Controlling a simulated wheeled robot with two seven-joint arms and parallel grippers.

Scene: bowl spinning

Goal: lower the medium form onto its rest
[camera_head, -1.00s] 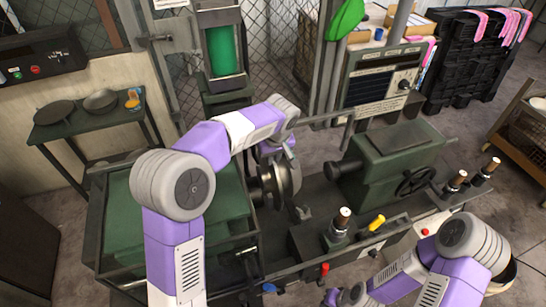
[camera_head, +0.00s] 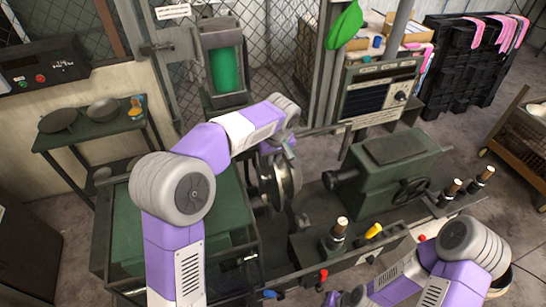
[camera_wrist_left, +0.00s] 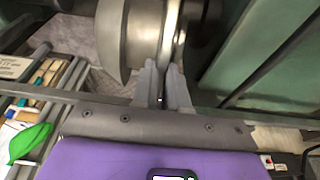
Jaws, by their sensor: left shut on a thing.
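A round grey metal form (camera_head: 283,180) with a wide disc sits at the spindle end of the green lathe. I take it for the medium form. It fills the top of the left wrist view (camera_wrist_left: 135,38). My left gripper (camera_head: 287,148) reaches it from above; in the left wrist view its fingers (camera_wrist_left: 165,82) are shut on the form's disc edge. I cannot tell whether the form still touches the spindle. Its rest cannot be told for certain. My right gripper (camera_head: 340,298) is at the bottom edge, small and partly cut off.
The lathe tailstock (camera_head: 390,175) stands right of the form, with several dark-handled tools in front. A small side table (camera_head: 95,132) at the left holds two dark round pans and an orange item. A green cabinet top (camera_head: 130,215) lies under my left arm. Wire fencing stands behind.

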